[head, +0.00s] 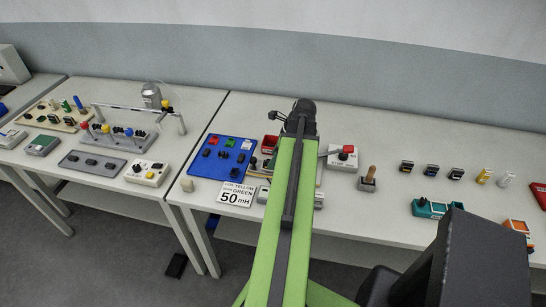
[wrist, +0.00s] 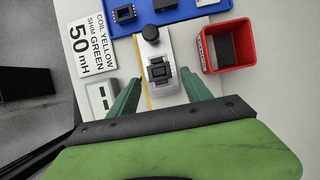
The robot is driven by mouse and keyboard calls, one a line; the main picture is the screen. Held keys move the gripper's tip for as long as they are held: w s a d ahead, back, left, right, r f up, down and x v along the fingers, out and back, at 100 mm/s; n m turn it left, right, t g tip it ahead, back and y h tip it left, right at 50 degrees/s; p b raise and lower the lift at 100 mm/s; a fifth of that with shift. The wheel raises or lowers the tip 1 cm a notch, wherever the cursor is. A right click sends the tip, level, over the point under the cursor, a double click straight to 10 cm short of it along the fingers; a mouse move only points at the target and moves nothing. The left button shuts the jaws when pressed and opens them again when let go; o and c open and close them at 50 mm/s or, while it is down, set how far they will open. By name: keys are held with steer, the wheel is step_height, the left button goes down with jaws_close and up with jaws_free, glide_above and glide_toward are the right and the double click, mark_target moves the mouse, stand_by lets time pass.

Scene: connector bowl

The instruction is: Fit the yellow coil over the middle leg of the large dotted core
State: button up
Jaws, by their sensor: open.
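My gripper (wrist: 160,92) is open, its two green fingers apart and nothing held between them. Ahead of the fingertips, in the wrist view, a dark core-like part (wrist: 158,72) sits on a pale grey fixture (wrist: 157,52) with a round black knob. I cannot make out dots on it. In the head view my arm hides this fixture's middle and my fingertips. A yellow piece (head: 483,176) stands in the row at the right of the table; it may be the yellow coil, but it is too small to tell. A blue tray (head: 205,170) holds several dark parts.
A red bin (wrist: 209,62) stands right of the fixture in the wrist view. A card (wrist: 95,45) reads coil yellow, shim green, 50 mH. A small meter (wrist: 101,98) lies by the left finger. A red-button box (head: 342,157) and a wooden-handled tool (head: 369,178) stand right of my arm.

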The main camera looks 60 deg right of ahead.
steer(key=p+v, duration=1.2)
steer(key=v, duration=0.3)
steer(key=shift+s+r+p, duration=0.15)
steer(key=shift+r+p, duration=0.05)
steer(key=shift+p, duration=0.2)
